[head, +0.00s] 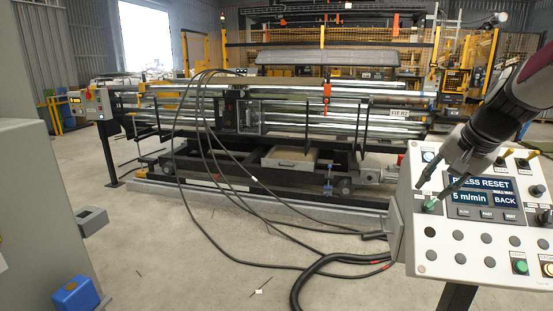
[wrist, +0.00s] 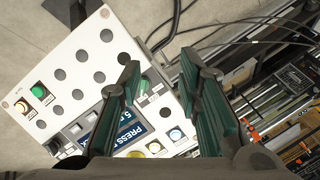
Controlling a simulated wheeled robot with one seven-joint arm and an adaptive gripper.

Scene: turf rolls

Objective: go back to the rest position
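My gripper (head: 430,193) hangs over the upper left part of a pale control panel (head: 440,264), close to a green-tipped switch (head: 430,204). I cannot tell whether a finger touches the switch. In the wrist view the two dark green-padded fingers (wrist: 158,68) stand apart with nothing held between them. The panel (wrist: 92,50) lies behind and below them. Its display (head: 480,184) reads "PRESS RESET", with "5 m/min" and "BACK" below. A green button (head: 520,266) sits at the panel's lower right; it also shows in the wrist view (wrist: 38,91).
Black cables (head: 250,200) run across the floor to the panel's left side. A long roller machine (head: 290,110) stands behind. A grey cabinet (head: 40,220) and a blue box (head: 75,295) are at left. Open concrete floor lies between.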

